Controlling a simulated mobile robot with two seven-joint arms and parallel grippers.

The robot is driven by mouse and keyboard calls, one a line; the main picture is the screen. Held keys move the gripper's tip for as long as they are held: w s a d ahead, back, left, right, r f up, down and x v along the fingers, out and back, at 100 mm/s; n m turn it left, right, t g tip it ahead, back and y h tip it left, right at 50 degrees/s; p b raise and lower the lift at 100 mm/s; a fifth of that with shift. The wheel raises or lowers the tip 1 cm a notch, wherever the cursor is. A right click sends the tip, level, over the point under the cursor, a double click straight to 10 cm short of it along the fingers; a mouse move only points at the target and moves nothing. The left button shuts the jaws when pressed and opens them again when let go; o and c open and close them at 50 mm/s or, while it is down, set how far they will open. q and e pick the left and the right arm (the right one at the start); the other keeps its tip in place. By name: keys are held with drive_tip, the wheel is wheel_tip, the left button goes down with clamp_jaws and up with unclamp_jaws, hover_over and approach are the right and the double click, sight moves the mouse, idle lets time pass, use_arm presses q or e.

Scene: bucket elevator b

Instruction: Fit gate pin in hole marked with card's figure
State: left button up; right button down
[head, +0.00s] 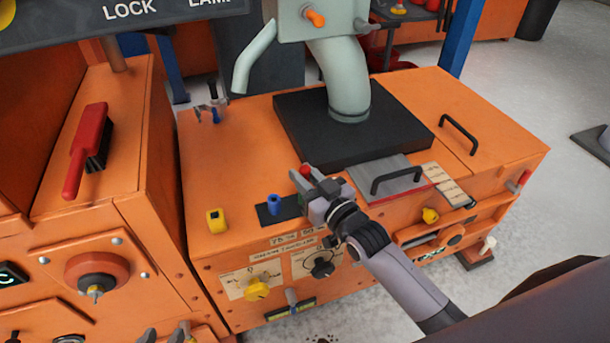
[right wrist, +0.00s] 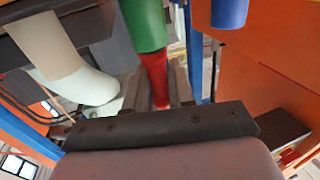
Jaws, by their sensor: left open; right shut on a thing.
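My right gripper (head: 318,188) is shut over the front of the orange cabinet's top (head: 230,160). A red pin (right wrist: 155,75) shows between its fingers in the right wrist view; only its red end (head: 305,171) shows in the head view. A blue pin (head: 274,203) stands in a dark strip (head: 263,215) just left of the gripper. A green pin (right wrist: 143,25) shows beside the blue pin (right wrist: 229,12) in the wrist view; the gripper hides it from the head. My left gripper (head: 166,336) is open at the bottom edge, mostly cut off. I cannot make out the card's figure or the marked hole.
A grey pipe (head: 345,85) rises from a black plate (head: 300,130) behind the gripper. A grey lid with a black handle (head: 397,179) lies to the right. A yellow block (head: 217,220) sits at the front left. Knobs (head: 258,288) project from the cabinet's front. A red brush (head: 85,150) lies left.

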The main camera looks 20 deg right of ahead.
use_arm(q)
drive_tip(key=shift+f, duration=0.1)
use_arm(e)
drive_tip(key=shift+f, duration=0.15)
drive_tip(key=c, duration=0.9)
unclamp_jaws()
use_arm(q)
drive_tip(key=shift+d, duration=0.1)
use_arm(e)
drive_tip(key=shift+s+d+p, duration=0.2)
drive_tip(key=shift+s+p, duration=0.1)
drive_tip(key=shift+s, duration=0.4)
use_arm(q)
drive_tip(key=shift+s+a+p, duration=0.2)
drive_tip(key=shift+a+p, duration=0.05)
drive_tip(key=shift+p, duration=0.4)
use_arm(e)
drive_tip(key=shift+v, duration=2.85)
use_arm(q)
drive_tip(key=shift+w+r, duration=0.1)
drive_tip(key=shift+r, duration=0.2)
